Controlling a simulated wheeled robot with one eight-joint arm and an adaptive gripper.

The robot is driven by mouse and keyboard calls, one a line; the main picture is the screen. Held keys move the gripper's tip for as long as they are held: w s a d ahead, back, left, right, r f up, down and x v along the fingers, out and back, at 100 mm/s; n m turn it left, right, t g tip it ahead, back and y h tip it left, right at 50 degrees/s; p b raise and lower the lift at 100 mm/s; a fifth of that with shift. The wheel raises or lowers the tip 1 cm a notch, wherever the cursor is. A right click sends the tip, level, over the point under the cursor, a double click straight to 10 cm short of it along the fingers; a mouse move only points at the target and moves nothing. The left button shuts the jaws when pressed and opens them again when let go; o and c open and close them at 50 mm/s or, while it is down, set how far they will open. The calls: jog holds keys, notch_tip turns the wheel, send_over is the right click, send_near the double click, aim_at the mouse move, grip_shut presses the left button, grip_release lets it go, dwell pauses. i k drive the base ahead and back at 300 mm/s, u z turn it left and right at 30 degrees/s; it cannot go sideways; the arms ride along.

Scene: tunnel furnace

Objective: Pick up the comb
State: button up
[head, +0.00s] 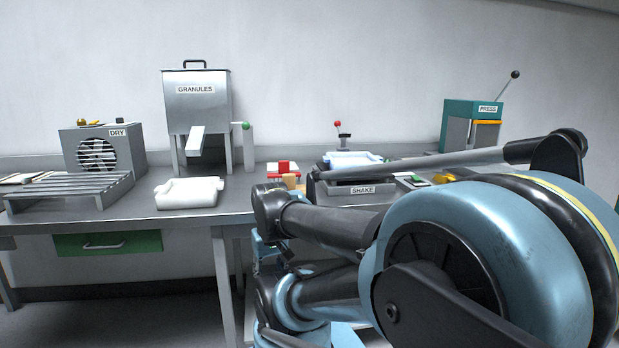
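I cannot make out a comb for certain in the head view. Small items lie by the shaker and at the far left of the bench, too small to name surely. My own blue and black arm fills the lower right and hides part of the bench and the floor there. My gripper's fingers cannot be made out, and nothing held shows.
On the metal bench (140,212) stand a dryer (128,150) behind a slatted rack (70,187), a granules hopper (197,105), a white tray (189,193), a red-and-white item (283,168), a shaker (350,188) and a teal press (456,122). A green drawer (75,244) is below.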

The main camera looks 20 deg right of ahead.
aim_at(284, 165)
jog(key=z, duration=1.35)
jog(key=k, duration=0.9)
jog(key=u, duration=0.4)
jog(key=i, duration=1.2)
jog(key=z, duration=0.05)
